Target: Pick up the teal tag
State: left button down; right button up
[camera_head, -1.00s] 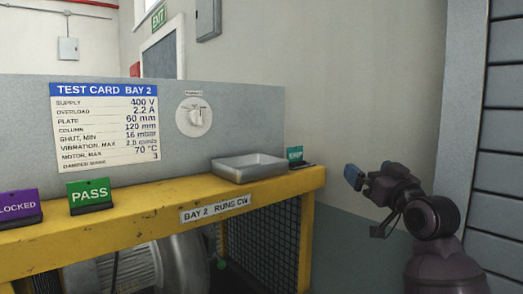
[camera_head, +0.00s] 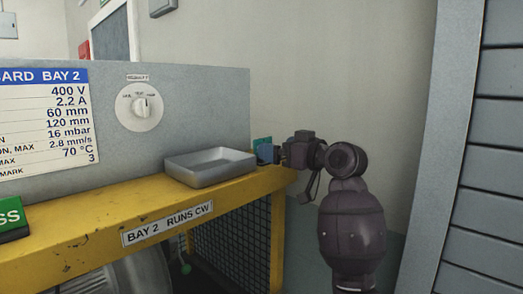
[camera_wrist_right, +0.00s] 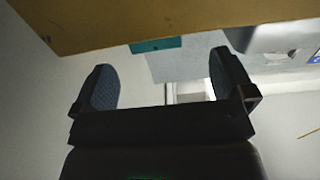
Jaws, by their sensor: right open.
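The teal tag (camera_head: 262,142) stands at the right end of the yellow bench ledge, just right of the metal tray. It is partly hidden behind my right gripper (camera_head: 268,154). In the right wrist view the teal tag (camera_wrist_right: 155,45) shows as a narrow strip beyond the open jaws, between the two finger directions. My right gripper also shows in that view (camera_wrist_right: 163,82), with its blue-padded fingers apart and nothing between them. I cannot tell the exact gap to the tag. My left gripper is not in view.
The shallow metal tray (camera_head: 210,168) sits close left of the tag on the yellow bench (camera_head: 150,208). A green PASS tag (camera_head: 11,218) is at the far left. A grey panel with a dial (camera_head: 140,107) stands behind.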

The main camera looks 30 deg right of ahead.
aim_at(264, 141)
jog(key=shift+w+a+r, duration=0.15)
jog(key=shift+w, duration=0.15)
jog(key=x, duration=0.1)
jog(key=p+x, duration=0.1)
jog(key=x, duration=0.2)
jog(key=shift+w+d+r+p, duration=0.2)
jog(key=shift+w+d+p, duration=0.1)
jog(key=shift+p, duration=0.1)
jog(key=shift+w+a, duration=0.1)
jog(key=shift+w, duration=0.3)
jog(key=shift+c, duration=0.5)
jog(key=c, duration=0.9)
